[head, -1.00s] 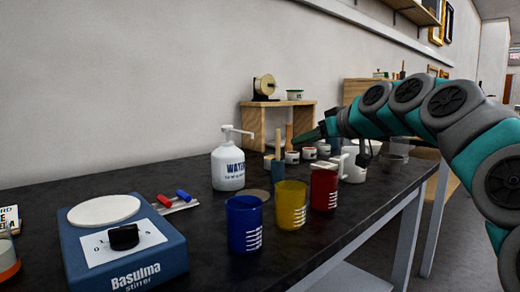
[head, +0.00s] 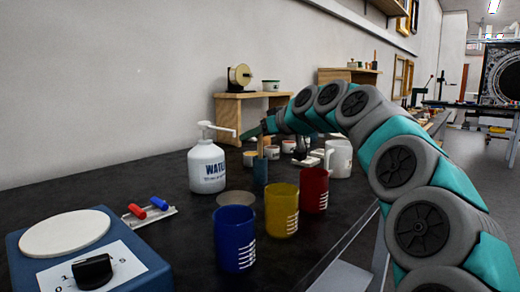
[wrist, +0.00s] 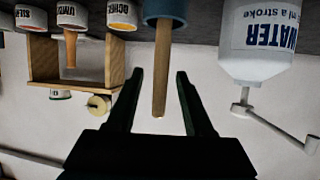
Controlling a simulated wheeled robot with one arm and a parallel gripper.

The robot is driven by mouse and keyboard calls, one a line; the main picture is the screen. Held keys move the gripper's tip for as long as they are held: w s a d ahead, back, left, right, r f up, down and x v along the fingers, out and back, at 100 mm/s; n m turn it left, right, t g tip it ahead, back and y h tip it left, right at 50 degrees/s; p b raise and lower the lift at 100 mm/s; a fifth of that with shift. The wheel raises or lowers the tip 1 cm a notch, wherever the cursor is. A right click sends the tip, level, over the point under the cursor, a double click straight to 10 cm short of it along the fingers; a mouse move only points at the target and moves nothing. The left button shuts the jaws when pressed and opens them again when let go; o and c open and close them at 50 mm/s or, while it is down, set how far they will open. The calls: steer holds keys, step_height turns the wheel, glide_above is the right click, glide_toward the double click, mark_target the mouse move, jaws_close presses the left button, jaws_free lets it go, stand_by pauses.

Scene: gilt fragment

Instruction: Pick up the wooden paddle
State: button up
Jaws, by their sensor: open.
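The wooden paddle (head: 261,146) stands upright in a small blue cup (head: 260,172) on the dark bench. In the wrist view, which is upside down, its wooden handle (wrist: 161,75) sticks out of the teal-blue cup (wrist: 165,9). My gripper (wrist: 159,76) is open, with one finger on each side of the handle in that view. I cannot tell whether either finger touches it. In the head view my gripper (head: 250,132) is at the height of the paddle's top and partly hides what is behind. The paddle's lower end is hidden in the cup.
A white WATER pump bottle (head: 207,168) stands left of the cup. Blue (head: 234,238), yellow (head: 282,210) and red (head: 314,190) beakers stand in front. Several labelled jars and a wooden shelf (head: 228,110) are behind. A stirrer (head: 85,255) is at front left.

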steer(key=shift+w+a+f, duration=0.2)
steer(key=shift+w+a, duration=0.05)
steer(key=shift+w, duration=0.1)
jaws_close()
stand_by(0.3)
